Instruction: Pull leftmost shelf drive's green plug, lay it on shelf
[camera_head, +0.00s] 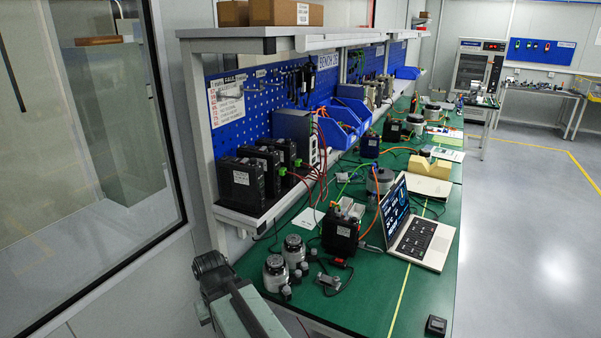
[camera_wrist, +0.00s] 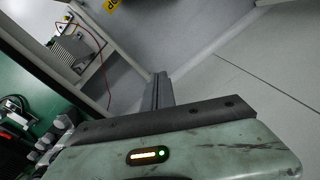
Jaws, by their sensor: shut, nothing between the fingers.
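Several black drives stand in a row on the white shelf (camera_head: 235,217) under the blue pegboard. The leftmost drive (camera_head: 240,184) is nearest me, with a white label on its face. Small green plugs (camera_head: 283,171) with red wires show at the right side of the row; I cannot tell which drive each belongs to. My gripper (camera_head: 209,262) is low at the left, in front of and below the shelf end, apart from the drives. In the wrist view my gripper's fingers (camera_wrist: 161,90) are together and empty.
Two round grey motors (camera_head: 285,260), a black unit (camera_head: 341,232) and an open laptop (camera_head: 420,230) stand on the green bench. A glass partition (camera_head: 90,150) is close on the left. In the wrist view, a finned unit with a red wire (camera_wrist: 72,50) sits at upper left.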

